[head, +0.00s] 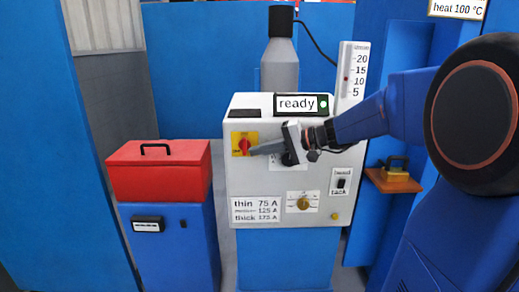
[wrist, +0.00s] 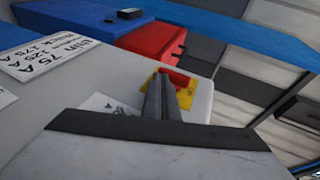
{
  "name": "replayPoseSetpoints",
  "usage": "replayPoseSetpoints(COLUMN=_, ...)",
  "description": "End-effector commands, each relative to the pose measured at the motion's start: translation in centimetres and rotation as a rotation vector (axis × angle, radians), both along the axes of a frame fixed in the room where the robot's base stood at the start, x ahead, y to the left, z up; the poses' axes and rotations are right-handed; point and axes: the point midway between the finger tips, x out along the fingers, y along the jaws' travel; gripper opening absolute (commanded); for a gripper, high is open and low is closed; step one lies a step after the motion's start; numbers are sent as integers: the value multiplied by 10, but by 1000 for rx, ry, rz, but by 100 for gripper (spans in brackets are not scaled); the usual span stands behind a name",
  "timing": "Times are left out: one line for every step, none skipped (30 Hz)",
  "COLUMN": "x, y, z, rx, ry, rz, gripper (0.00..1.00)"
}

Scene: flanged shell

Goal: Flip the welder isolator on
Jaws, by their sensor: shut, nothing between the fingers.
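The welder isolator (head: 244,143) is a red rotary handle on a yellow plate, at the upper left of the white welder's front panel (head: 262,181). In the wrist view, the red isolator handle (wrist: 179,76) shows just beyond my fingertips, with the yellow plate partly hidden behind them. My gripper (head: 254,151) comes in from the right across the panel, its fingers shut together and empty. The fingertips (wrist: 168,84) are at the handle's lower right edge in the head view. I cannot tell whether they touch it. The small lettering on the plate is too small to read.
A lit "ready" display (head: 300,104) sits on top of the welder. A yellow knob (head: 303,203) and a rocker switch (head: 341,183) are lower on the panel. A red toolbox (head: 160,172) stands on a blue cabinet to the left. A gas cylinder (head: 280,66) stands behind.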

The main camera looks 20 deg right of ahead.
Motion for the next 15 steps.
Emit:
replayPoseSetpoints(x=0, y=0, z=0, rx=0, ry=0, rz=0, gripper=0)
replayPoseSetpoints(x=0, y=0, z=0, rx=0, ry=0, rz=0, gripper=0)
replayPoseSetpoints(x=0, y=0, z=0, rx=0, ry=0, rz=0, gripper=0)
replayPoseSetpoints(x=0, y=0, z=0, rx=-1, ry=1, rz=0, gripper=0)
replayPoseSetpoints(x=0, y=0, z=0, rx=-1, ry=1, rz=0, gripper=0)
replayPoseSetpoints(x=0, y=1, z=1, rx=-1, ry=0, rz=0, gripper=0)
replayPoseSetpoints(x=0, y=1, z=1, rx=-1, ry=0, rz=0, gripper=0)
replayPoseSetpoints(x=0, y=2, z=1, rx=-1, ry=0, rz=0, gripper=0)
replayPoseSetpoints(x=1, y=3, z=1, rx=-1, ry=0, rz=0, gripper=0)
replayPoseSetpoints(x=1, y=3, z=2, rx=-1, ry=0, rz=0, gripper=0)
replayPoseSetpoints(x=1, y=4, z=2, rx=-1, ry=0, rz=0, gripper=0)
replayPoseSetpoints(x=2, y=6, z=2, rx=-1, ry=0, rz=0, gripper=0)
replayPoseSetpoints(x=2, y=7, z=3, rx=-1, ry=0, rz=0, gripper=0)
replayPoseSetpoints(x=3, y=8, z=3, rx=-1, ry=0, rz=0, gripper=0)
replayPoseSetpoints(x=3, y=10, z=4, rx=-1, ry=0, rz=1, gripper=0)
